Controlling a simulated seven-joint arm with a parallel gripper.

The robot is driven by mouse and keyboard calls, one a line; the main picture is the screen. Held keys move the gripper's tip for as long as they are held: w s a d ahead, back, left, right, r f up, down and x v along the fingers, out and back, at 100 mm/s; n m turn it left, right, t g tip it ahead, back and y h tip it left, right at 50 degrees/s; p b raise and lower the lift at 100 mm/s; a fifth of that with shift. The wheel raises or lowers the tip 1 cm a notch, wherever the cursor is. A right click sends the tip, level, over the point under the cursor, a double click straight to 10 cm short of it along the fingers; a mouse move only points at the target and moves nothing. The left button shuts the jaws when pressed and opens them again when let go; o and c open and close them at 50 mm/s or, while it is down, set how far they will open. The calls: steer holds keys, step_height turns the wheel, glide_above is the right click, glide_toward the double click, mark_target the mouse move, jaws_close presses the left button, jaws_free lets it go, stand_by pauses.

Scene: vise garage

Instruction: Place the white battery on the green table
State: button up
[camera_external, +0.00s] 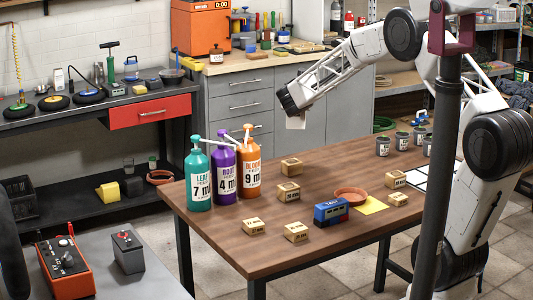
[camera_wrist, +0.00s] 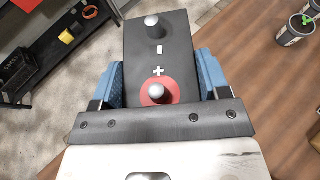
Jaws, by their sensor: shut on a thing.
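My gripper (camera_external: 294,110) is raised in the air above the far left part of the brown wooden table (camera_external: 215,235). In the wrist view its two blue fingers (camera_wrist: 160,80) are shut on the sides of a battery (camera_wrist: 150,38). The battery's dark top shows a minus and a plus mark, two metal posts and a red ring round the plus post. In the external view the held battery (camera_external: 296,122) shows as a small pale block under the gripper, clear of the table. No tabletop in view looks plainly green.
A teal (camera_external: 198,182), a purple (camera_external: 223,180) and an orange pump bottle (camera_external: 249,175) stand at the table's left. Small wooden blocks, a blue box (camera_external: 330,211) and a terracotta dish (camera_external: 350,196) lie rightward. Another dark battery (camera_external: 128,252) stands on the grey table (camera_external: 165,278).

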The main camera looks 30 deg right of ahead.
steer(key=a+r+n+t+y, duration=0.1)
steer(key=a+r+n+y, duration=0.1)
steer(key=a, duration=0.4)
steer(key=a+r+n+t+y, duration=0.1)
steer(key=a+r+n+y, duration=0.1)
steer(key=a+n+y, duration=0.3)
steer(key=shift+s+a+r+t+y, duration=0.35)
steer(key=shift+a+y, duration=0.25)
steer(key=shift+a, duration=0.4)
steer(key=shift+s, duration=0.1)
steer(key=shift+d+f, duration=0.1)
steer(key=shift+f, duration=0.15)
steer(key=s+d+f+m+g+h, duration=0.2)
steer(key=s+d+f+m+h, duration=0.1)
steer(key=s, duration=0.4)
steer(key=s+d+f+m+g+h, duration=0.3)
steer(key=s+m+h, duration=0.2)
steer(key=s, duration=0.2)
steer(key=s+d+f+m+g+h, duration=0.3)
steer(key=s+f+m+h, duration=0.1)
steer(key=s, duration=0.3)
steer(key=shift+d+m+h, duration=0.15)
steer(key=shift+m+h, duration=0.15)
steer(key=shift+m, duration=0.3)
